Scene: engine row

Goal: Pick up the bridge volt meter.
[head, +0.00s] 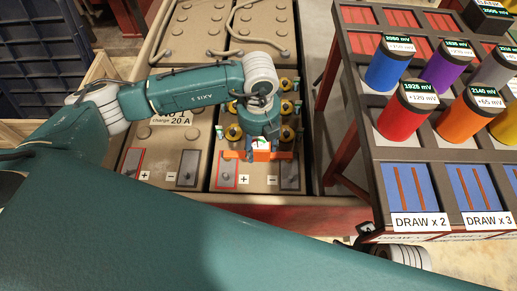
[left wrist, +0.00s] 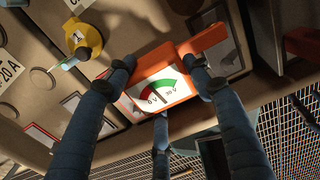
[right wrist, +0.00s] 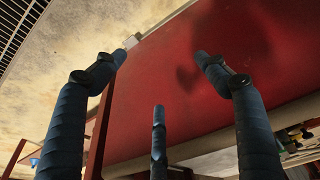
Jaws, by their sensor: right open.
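In the left wrist view the meter (left wrist: 166,83) is between my left gripper's fingers, dial facing the camera. My left gripper (head: 262,140) reaches down over it and hides part of it. Its fingers (left wrist: 159,65) are closer together than my right gripper's; whether they press on the meter, I cannot tell. My right gripper (right wrist: 160,56) is open and empty, near a red surface.
Batteries with plus and minus pads (head: 187,167) and yellow caps (head: 233,132) surround the meter. A rack (head: 372,150) with coloured cylinders, such as a red one (head: 401,117), stands at the right. A red wooden edge (head: 290,212) runs along the batteries' front.

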